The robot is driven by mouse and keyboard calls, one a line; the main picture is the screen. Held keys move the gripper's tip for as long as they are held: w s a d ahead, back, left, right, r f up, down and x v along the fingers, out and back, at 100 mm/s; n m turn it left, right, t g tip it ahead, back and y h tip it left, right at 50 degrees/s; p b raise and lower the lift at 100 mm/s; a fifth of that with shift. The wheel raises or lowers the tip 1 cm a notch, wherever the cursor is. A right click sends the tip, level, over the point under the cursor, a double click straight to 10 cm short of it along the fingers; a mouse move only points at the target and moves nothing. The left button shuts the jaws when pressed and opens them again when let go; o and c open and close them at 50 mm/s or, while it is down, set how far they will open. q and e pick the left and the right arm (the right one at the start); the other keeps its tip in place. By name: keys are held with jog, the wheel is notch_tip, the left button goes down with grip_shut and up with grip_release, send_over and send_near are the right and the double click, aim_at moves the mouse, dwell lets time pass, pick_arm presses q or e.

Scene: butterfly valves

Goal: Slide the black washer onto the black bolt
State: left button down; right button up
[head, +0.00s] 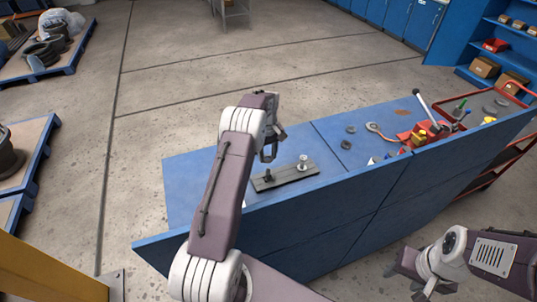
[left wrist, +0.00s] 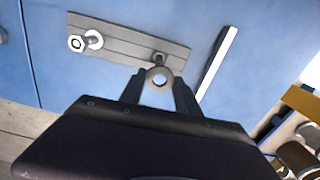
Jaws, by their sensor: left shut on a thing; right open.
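A dark grey plate (head: 285,177) lies on the blue bench and carries two upright bolts. The black bolt (head: 268,175) stands at its left end; the silver bolt (head: 303,162) stands to the right. In the left wrist view, the black bolt (left wrist: 159,57) is just beyond the fingertips, partly covered. My left gripper (head: 269,154) is shut on the washer (left wrist: 158,78), a ring with an open hole that looks greyish in this light. The washer appears above and beside the black bolt, not around it. My right gripper (head: 405,277) is open and empty, low at right, off the bench.
Two loose dark rings (head: 348,137) lie on the bench right of the plate. Farther right are a red tool holder (head: 420,135) and several small items. The bench top (head: 185,178) is clear left of the plate.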

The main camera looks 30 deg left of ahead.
aim_at(268, 168)
pick_arm(q)
jog(key=f+b, duration=0.2)
jog(key=f, duration=0.1)
jog(key=shift+w+d+f, duration=0.15)
jog(key=shift+w+f, duration=0.05)
jog(key=shift+f+b, duration=0.35)
jog(key=shift+f, duration=0.3)
jog(key=shift+s+f, duration=0.1)
dwell(0.3)
jog(key=shift+f+b, duration=0.3)
jog(key=shift+f, duration=0.45)
dwell(0.7)
jog(key=c, duration=0.8)
grip_release()
